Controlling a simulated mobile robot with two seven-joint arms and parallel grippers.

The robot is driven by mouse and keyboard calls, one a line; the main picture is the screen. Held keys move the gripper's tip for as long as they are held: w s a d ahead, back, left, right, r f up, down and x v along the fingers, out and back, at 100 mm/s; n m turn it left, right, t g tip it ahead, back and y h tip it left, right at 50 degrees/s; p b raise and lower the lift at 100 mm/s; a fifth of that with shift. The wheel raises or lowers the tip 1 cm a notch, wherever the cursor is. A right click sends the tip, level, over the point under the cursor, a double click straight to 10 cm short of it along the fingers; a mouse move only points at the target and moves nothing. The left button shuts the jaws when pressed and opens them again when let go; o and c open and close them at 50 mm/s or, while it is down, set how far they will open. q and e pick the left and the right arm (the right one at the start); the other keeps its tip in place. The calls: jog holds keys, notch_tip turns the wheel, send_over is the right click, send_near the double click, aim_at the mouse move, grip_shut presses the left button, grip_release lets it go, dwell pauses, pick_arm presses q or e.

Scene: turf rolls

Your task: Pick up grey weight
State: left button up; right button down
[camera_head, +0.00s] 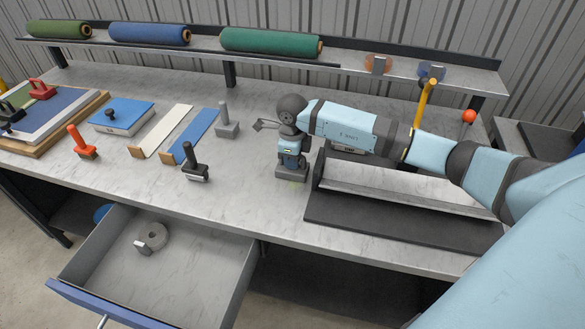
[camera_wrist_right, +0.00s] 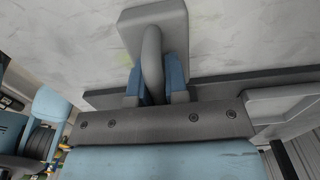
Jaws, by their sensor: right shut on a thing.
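My right gripper (camera_head: 290,163) points down near the front middle of the bench, left of the dark-based tray. It is shut on the grey weight (camera_head: 291,175), whose block-shaped base shows below the fingers. In the right wrist view, the weight's grey base (camera_wrist_right: 153,22) and rounded handle show. The blue fingers of the right gripper (camera_wrist_right: 155,78) close on both sides of the handle. I cannot tell whether the base touches the bench or is slightly above it. My left gripper is not in view.
Left of the gripper stand a grey handled block (camera_head: 228,128), a black-handled tool (camera_head: 195,165) and a red-handled tool (camera_head: 83,145). The long tray (camera_head: 400,220) is close on the right. An open drawer (camera_head: 215,280) holds a grey roll (camera_head: 153,235). Turf rolls (camera_head: 270,43) lie on the back shelf.

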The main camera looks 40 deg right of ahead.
jog(key=shift+r, duration=0.15)
notch_tip(320, 180, up, 20)
jog(key=shift+b, duration=0.3)
